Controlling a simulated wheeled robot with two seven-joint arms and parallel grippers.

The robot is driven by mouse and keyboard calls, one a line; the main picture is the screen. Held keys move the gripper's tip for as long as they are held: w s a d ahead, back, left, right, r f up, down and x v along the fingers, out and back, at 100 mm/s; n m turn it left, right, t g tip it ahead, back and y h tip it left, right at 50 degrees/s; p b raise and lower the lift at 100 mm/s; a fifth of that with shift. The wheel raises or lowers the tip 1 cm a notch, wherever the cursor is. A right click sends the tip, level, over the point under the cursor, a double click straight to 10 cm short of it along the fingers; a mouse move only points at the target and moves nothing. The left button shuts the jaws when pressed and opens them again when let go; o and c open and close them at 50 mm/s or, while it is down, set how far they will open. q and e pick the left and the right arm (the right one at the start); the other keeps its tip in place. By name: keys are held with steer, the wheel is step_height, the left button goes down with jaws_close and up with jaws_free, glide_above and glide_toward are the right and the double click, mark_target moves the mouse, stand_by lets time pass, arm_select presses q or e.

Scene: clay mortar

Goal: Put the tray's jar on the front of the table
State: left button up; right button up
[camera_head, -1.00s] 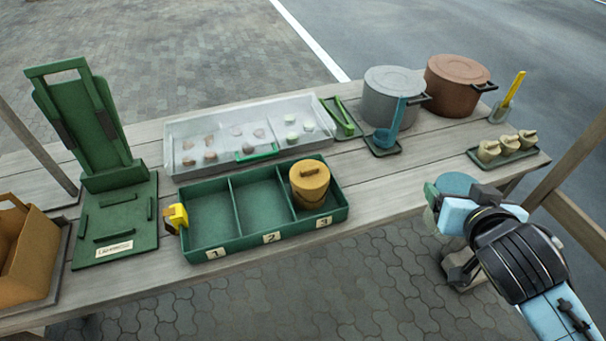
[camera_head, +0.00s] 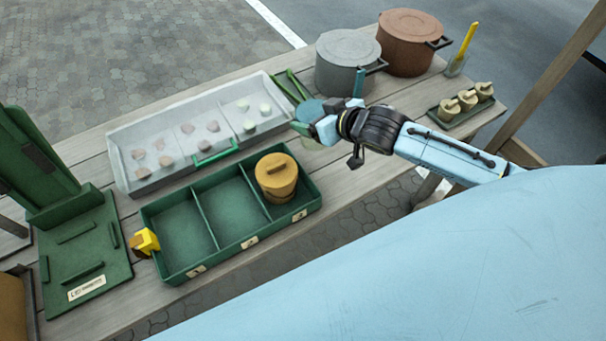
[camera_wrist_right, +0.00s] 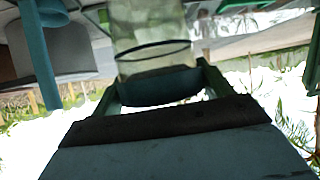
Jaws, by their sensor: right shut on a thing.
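My right gripper (camera_head: 312,127) is shut on a see-through, greenish jar (camera_head: 318,140) with a blue-green round top. The jar also fills the space between the fingers in the right wrist view (camera_wrist_right: 150,30). It is over the table, right of the clear-lidded case; I cannot tell whether it touches the wood. An ochre lidded jar (camera_head: 277,177) stands in the right compartment of the green three-part tray (camera_head: 254,243). My left gripper is out of view.
Grey pot (camera_head: 347,60) and brown pot (camera_head: 409,42) stand behind my right gripper, with a blue ladle (camera_head: 359,82) beside the grey one. The clear case (camera_head: 125,160) lies left. A yellow-handled tool (camera_head: 466,42) stands far right. Bare wood (camera_head: 345,185) shows right of the three-part tray.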

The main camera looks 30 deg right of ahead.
steer(key=shift+w+d+f, duration=0.15)
steer(key=shift+d+f, duration=0.05)
steer(key=shift+d, duration=0.3)
steer(key=shift+w+d+f, duration=0.15)
steer(key=shift+d+f, duration=0.05)
steer(key=shift+d, duration=0.3)
step_height(320, 180, down, 6)
steer(key=shift+r+b, duration=0.15)
steer(key=shift+b, duration=0.25)
steer(key=shift+f+b, duration=0.4)
steer(key=shift+f, duration=1.55)
steer(key=shift+f, duration=0.2)
steer(key=o, duration=1.2)
